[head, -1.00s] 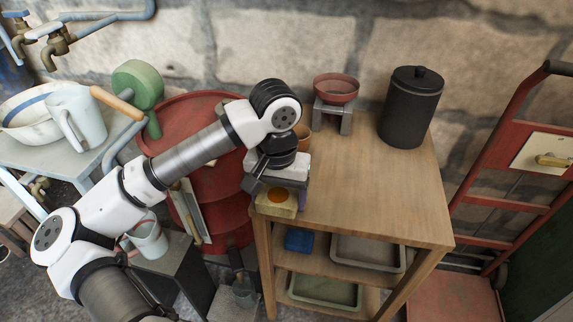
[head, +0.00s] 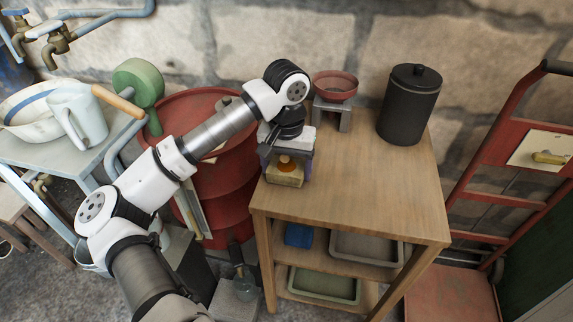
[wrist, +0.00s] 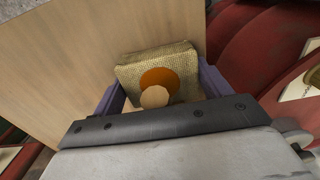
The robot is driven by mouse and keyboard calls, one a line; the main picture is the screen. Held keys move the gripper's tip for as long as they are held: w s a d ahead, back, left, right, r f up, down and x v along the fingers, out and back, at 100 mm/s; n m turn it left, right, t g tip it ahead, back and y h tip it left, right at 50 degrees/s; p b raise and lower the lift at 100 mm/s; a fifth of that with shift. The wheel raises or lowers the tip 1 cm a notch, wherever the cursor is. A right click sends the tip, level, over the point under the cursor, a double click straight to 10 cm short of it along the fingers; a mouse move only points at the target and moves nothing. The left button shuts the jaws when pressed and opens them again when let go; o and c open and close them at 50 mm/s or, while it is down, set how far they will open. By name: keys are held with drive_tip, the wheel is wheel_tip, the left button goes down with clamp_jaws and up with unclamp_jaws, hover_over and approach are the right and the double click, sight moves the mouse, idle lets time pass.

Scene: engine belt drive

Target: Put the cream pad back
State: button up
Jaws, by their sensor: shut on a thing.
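The cream pad (head: 285,180) is a thick woven block with an orange round patch on one face. It is over the near left corner of the wooden table (head: 350,195). My gripper (head: 286,168) reaches down to it from behind, shut with the pad between its purple fingers. In the wrist view the pad (wrist: 130,75) sits between the fingers of my gripper (wrist: 158,88), with a small tan disc (wrist: 154,97) overlapping the orange patch. I cannot tell whether the pad touches the table top.
A red bowl (head: 336,84) on a grey stand and a dark lidded canister (head: 409,105) stand at the back of the table. The table's front right is clear. A red drum (head: 225,190) is to the left and a red hand truck (head: 485,190) to the right.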

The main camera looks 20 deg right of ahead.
drive_tip(key=shift+f, duration=0.25)
drive_tip(key=o, duration=1.1)
drive_tip(key=shift+r, duration=0.1)
drive_tip(key=shift+c, duration=0.2)
drive_tip(key=shift+r+p, duration=0.3)
wheel_tip(320, 180, up, 12)
drive_tip(key=shift+f, duration=0.1)
